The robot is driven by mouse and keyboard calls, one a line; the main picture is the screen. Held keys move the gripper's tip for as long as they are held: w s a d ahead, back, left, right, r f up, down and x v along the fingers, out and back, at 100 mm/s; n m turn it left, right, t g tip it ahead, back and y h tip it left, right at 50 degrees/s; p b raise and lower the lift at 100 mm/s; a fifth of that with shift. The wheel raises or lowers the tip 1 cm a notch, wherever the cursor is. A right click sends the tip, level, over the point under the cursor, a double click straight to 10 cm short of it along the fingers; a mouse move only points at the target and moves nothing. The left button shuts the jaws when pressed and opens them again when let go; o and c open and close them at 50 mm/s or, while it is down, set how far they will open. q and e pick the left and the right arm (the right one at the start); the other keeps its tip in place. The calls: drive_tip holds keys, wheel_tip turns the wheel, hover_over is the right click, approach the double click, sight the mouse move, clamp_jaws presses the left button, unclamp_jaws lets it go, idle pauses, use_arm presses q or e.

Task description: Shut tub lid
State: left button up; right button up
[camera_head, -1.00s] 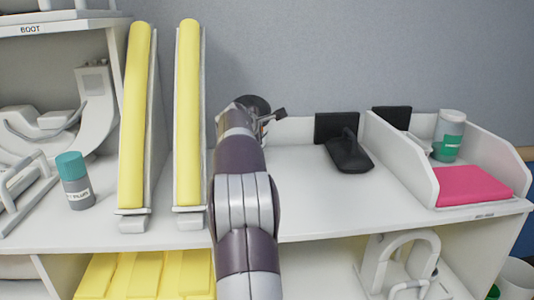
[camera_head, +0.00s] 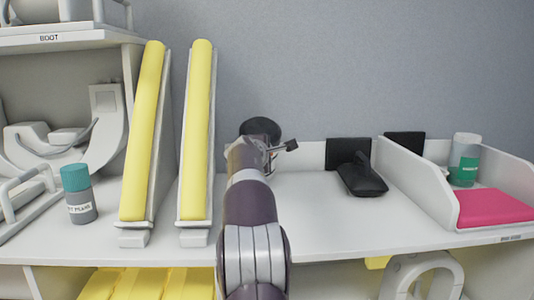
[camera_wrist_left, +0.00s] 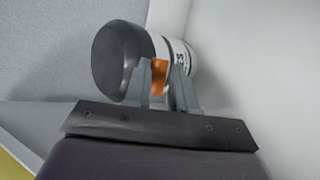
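A white tub (camera_wrist_left: 178,50) with a dark lid (camera_wrist_left: 115,60) shows in the left wrist view, with print and an orange patch on its side. In the head view its dark lid (camera_head: 260,129) shows just beyond my left arm, which hides most of the tub. The lid sits against the tub; whether it is fully shut I cannot tell. My left gripper (camera_wrist_left: 165,80) is at the tub's side, its fingers apart with the orange patch seen between them. Contact is unclear. In the head view the gripper (camera_head: 272,150) is partly hidden by its own wrist. My right gripper is out of view.
Two yellow-padded upright boards (camera_head: 195,130) stand close left of my arm. A grey bottle with a teal cap (camera_head: 78,195) stands further left. A black bracket piece (camera_head: 360,178) and a tray with a pink pad (camera_head: 492,207) are to the right. The shelf top between is clear.

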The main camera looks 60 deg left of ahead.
use_arm(q)
drive_tip(key=o, duration=0.3)
drive_tip(key=shift+a+f, duration=0.3)
drive_tip(key=shift+f, duration=0.45)
drive_tip(key=b+v, duration=0.2)
drive_tip(key=v, duration=1.1)
drive_tip(key=shift+r, duration=0.35)
drive_tip(key=shift+w, duration=0.15)
